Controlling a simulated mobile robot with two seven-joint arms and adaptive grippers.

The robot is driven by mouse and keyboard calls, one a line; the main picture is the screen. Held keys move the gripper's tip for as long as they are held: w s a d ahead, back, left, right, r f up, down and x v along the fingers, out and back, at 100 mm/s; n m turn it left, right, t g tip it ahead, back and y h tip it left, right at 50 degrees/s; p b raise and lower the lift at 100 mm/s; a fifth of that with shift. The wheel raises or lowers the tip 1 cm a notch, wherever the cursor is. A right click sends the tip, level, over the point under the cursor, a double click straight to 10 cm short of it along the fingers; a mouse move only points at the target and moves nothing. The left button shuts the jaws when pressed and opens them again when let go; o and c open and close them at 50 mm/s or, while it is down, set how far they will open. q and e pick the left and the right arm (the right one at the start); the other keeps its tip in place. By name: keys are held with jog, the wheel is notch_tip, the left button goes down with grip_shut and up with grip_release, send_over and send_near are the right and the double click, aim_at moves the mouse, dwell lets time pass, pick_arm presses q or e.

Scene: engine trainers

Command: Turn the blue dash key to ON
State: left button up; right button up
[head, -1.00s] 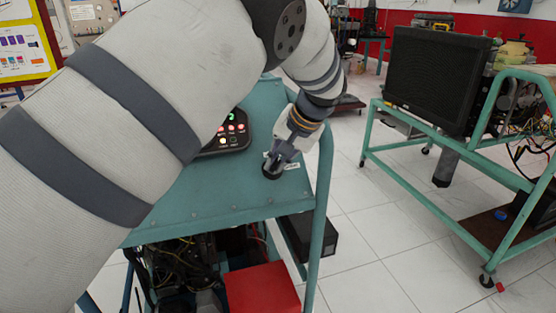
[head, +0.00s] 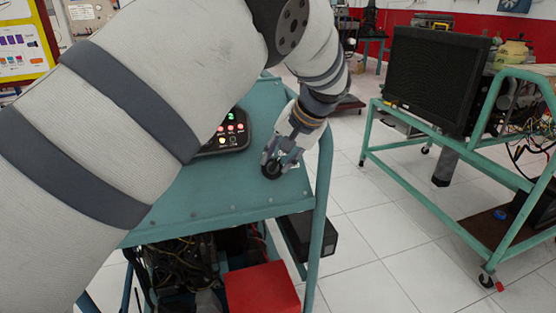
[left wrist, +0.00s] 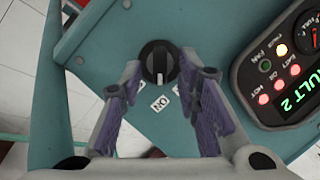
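The dash key is a black round knob (left wrist: 160,62) on the teal top of the engine stand (head: 215,190); no blue shows on it. In the left wrist view its pale pointer mark faces down the picture, toward a white label that reads ON upside down (left wrist: 162,103). Other small labels beside it are partly hidden. My left gripper (head: 276,162) is open, one finger on each side of the knob; in the left wrist view its tips (left wrist: 160,76) flank it with gaps showing. The knob also shows in the head view (head: 270,170). My right gripper is out of view.
A green post (head: 322,185) rises at the stand's right edge. A red box (head: 262,290) is below. Another stand with a radiator (head: 435,80) is at right.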

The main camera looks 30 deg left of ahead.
pick_arm(q)
jog(key=v, duration=1.1)
